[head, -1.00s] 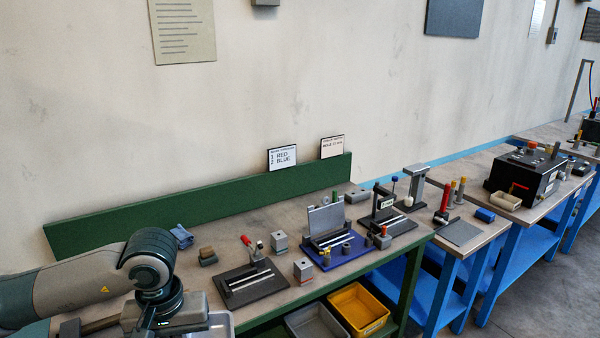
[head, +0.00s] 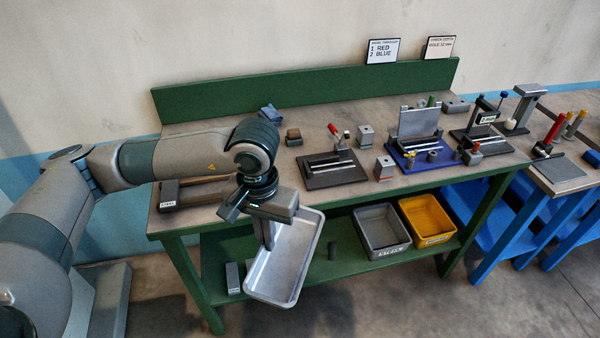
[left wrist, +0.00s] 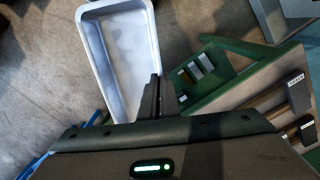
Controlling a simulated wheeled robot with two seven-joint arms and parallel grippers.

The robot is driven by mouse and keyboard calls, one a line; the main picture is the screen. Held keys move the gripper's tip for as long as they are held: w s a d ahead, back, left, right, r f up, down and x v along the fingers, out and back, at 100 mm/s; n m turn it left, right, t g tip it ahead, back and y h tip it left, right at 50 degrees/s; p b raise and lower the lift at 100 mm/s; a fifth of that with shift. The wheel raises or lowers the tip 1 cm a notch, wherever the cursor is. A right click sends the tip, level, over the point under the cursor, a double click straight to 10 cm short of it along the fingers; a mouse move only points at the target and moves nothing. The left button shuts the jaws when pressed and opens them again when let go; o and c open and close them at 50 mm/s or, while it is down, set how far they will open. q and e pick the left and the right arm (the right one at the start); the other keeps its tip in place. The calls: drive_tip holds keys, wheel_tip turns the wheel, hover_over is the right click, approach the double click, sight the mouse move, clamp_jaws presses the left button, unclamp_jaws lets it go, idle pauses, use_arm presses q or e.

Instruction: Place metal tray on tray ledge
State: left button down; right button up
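The metal tray (head: 285,262), a shallow silver rectangle, hangs from my left gripper (head: 268,232) in front of the green bench's front edge. The gripper is shut on the tray's rim. The tray looks tilted and is clear of the bench top. In the left wrist view the tray (left wrist: 124,60) lies beyond a dark finger (left wrist: 152,100) at its near right corner. A low support with dark labelled blocks (head: 168,195), perhaps the tray ledge, sits at the bench's left end, partly behind my arm; the wrist view shows it too (left wrist: 296,92). My right gripper is not in view.
The green bench (head: 340,200) carries several fixtures, including a clamp plate (head: 335,172) and a blue-based fixture (head: 418,155). A grey bin (head: 382,232) and a yellow bin (head: 428,222) stand on the lower shelf. The floor in front is clear.

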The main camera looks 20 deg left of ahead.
use_arm(q)
drive_tip(key=s+f+b, duration=0.1)
drive_tip(key=s+f, duration=0.1)
drive_tip(key=f, duration=0.6)
drive_tip(key=s+f+b, duration=0.1)
drive_tip(key=f+b, duration=0.1)
drive_tip(key=f, duration=0.6)
drive_tip(key=shift+s+f+b, duration=0.25)
drive_tip(key=shift+s+b, duration=0.05)
drive_tip(key=shift+s, duration=0.05)
